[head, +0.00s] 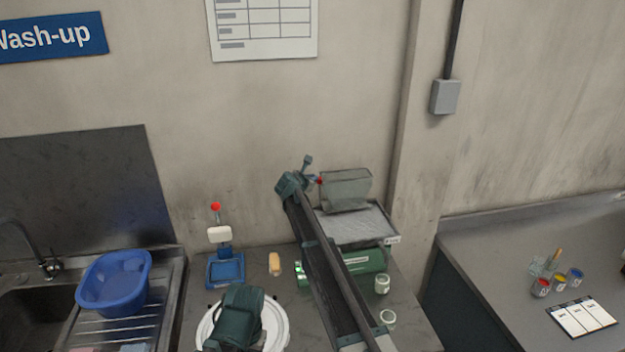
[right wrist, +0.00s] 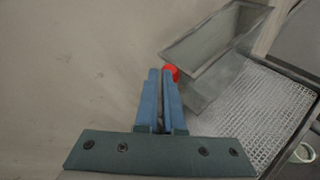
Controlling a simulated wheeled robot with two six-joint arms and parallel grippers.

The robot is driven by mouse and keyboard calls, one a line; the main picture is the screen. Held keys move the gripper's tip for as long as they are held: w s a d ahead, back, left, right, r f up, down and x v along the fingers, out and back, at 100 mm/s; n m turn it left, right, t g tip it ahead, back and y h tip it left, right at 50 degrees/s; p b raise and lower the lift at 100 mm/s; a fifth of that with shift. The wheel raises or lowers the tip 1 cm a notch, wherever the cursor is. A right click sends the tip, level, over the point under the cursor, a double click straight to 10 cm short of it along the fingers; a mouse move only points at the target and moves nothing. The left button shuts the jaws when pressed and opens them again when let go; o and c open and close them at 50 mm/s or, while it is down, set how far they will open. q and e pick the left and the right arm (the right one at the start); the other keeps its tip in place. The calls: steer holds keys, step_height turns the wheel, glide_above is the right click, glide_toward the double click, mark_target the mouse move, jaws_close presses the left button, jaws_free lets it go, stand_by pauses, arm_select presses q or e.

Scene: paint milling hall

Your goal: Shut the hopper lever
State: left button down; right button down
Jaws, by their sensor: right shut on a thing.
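The hopper (head: 346,190) is a grey, open-topped box above the mill's mesh-like tray at the back of the bench. In the right wrist view, the hopper (right wrist: 215,50) is at upper right. The hopper lever's red knob (head: 320,181) shows at the hopper's left side. My right gripper (head: 314,181) reaches it from the left. In the right wrist view, the blue fingers (right wrist: 166,78) are close together with the red knob (right wrist: 172,72) at their tips. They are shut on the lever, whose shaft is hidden.
The grey tray (head: 382,226) lies under the hopper, above a green machine body (head: 365,262). Glass jars (head: 382,284) stand in front. A blue stand with a red knob (head: 225,268) is to the left, beyond it a blue basin (head: 113,285) by the sink.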

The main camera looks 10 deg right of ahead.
steer(key=shift+r+p, duration=0.7)
steer(key=shift+r, duration=0.05)
